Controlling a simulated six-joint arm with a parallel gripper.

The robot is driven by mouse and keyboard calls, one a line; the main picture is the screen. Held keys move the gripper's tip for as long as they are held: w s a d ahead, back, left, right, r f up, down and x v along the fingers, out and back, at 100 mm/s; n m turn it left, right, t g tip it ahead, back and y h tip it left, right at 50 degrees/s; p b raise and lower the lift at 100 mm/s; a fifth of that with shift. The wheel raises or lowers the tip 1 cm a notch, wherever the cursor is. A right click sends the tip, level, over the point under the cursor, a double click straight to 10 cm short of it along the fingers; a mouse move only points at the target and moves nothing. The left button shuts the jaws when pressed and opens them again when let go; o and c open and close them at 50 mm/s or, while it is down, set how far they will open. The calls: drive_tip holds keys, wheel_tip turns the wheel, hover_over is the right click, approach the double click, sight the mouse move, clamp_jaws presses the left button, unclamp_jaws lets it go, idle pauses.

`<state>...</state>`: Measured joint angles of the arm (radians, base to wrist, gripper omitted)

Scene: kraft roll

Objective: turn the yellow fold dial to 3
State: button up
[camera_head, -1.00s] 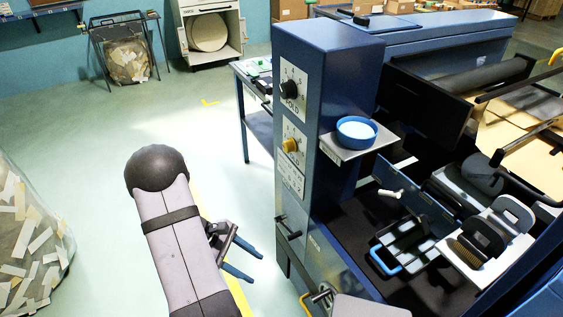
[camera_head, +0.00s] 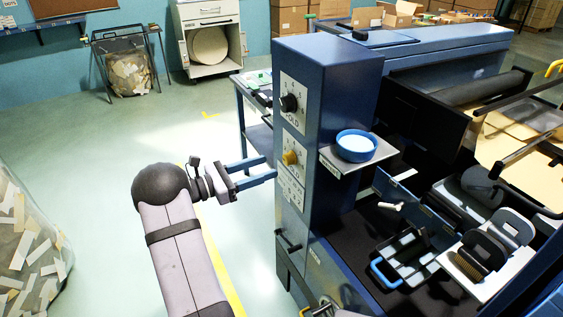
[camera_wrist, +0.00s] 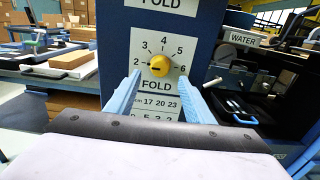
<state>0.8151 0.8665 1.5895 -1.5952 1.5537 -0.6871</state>
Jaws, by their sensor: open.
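The yellow fold dial (camera_head: 290,157) sits on a white plate on the front of the blue machine column. In the wrist view the dial (camera_wrist: 159,65) has the numbers 2 to 6 around it and FOLD below. A short dark mark on its face lies roughly level; I cannot tell for sure which number it points at, though it looks nearest 2. My gripper (camera_head: 271,166) is open and empty, its two blue fingers reaching toward the plate. In the wrist view my fingertips (camera_wrist: 163,83) show left and right of the dial, slightly low, apparently short of it.
A black dial (camera_head: 289,103) sits above the yellow one. A shelf with a blue bowl (camera_head: 357,146) juts from the column's right side, and a lever (camera_head: 288,240) sticks out below. A blue table (camera_head: 252,110) stands behind.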

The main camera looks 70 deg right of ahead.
sight(285, 161)
drive_tip(key=shift+p+x, duration=0.65)
drive_tip(key=shift+x, duration=2.7)
drive_tip(key=shift+f, duration=0.1)
drive_tip(key=c, duration=1)
drive_tip(key=shift+c, duration=0.2)
